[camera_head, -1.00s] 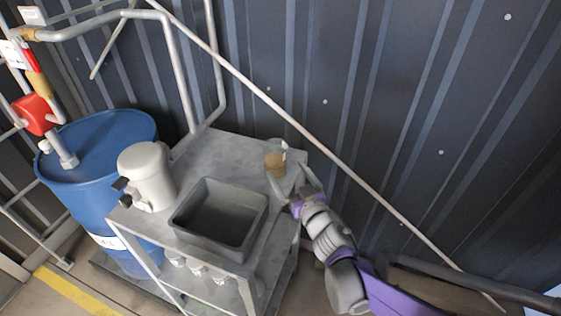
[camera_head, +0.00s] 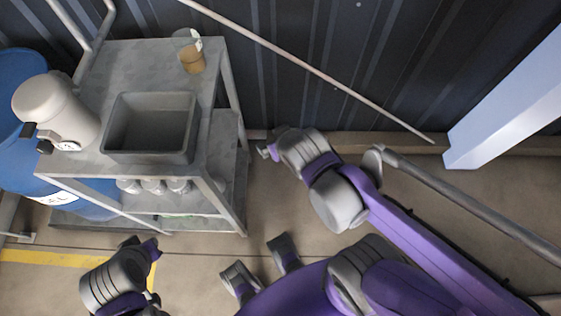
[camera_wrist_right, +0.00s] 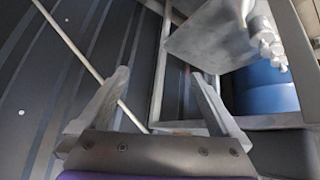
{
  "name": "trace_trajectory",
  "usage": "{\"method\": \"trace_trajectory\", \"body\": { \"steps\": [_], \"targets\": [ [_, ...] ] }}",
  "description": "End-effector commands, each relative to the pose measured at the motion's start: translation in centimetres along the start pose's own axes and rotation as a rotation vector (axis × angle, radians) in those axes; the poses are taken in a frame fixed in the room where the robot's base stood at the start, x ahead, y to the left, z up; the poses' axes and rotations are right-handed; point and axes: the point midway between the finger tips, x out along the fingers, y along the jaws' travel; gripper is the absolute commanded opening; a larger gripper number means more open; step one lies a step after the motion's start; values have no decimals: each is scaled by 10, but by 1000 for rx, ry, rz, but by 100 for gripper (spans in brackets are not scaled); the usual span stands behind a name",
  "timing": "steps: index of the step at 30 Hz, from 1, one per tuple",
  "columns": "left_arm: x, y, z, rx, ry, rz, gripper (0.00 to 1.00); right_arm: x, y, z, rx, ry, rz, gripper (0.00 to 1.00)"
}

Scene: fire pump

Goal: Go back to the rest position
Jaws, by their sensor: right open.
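My right gripper (camera_head: 263,152) is in the head view, over the floor just right of the cart and clear of it. In the right wrist view its two fingers (camera_wrist_right: 160,78) stand wide apart with nothing between them. Its arm reaches in from the lower right. Part of my left arm shows at the lower left, near its gripper (camera_head: 145,252); its fingers cannot be made out clearly. A tan cup (camera_head: 192,62) stands on the back right of the cart top (camera_head: 88,78), apart from both grippers.
A grey bin (camera_head: 150,128) and a white canister (camera_head: 45,105) stand on the cart. A blue barrel (camera_head: 20,75) is at left. A thin rod (camera_head: 320,75) slants before the ribbed wall. A pale post (camera_head: 505,105) stands at right. Floor right of the cart is partly clear.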

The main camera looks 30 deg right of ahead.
Motion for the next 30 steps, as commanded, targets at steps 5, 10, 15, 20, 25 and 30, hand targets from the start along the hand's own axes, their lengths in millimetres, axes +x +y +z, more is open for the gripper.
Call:
{"method": "trace_trajectory", "body": {
  "steps": [5, 10, 15, 20, 25, 30],
  "targets": [
    [0, 0, 0, 0, 0, 0, 0, -18, -18, 52, -47, -178, -87, 100],
    [0, 0, 0, 0, 0, 0, 0, -22, -22, 60, -58, -210, -107, 100],
    [0, 0, 0, 0, 0, 0, 0, -22, -21, 59, -57, -208, -105, 100],
    [-13, 0, -9, 0, 5, 0, 0, -32, -20, 48, -56, -202, -105, 100],
    [-48, 0, -35, 0, 23, 0, 0, -61, -19, 16, -55, -184, -104, 100],
    [-50, 0, -36, 0, 24, 0, 0, -62, -19, 13, -55, -182, -105, 100]
  ]
}}
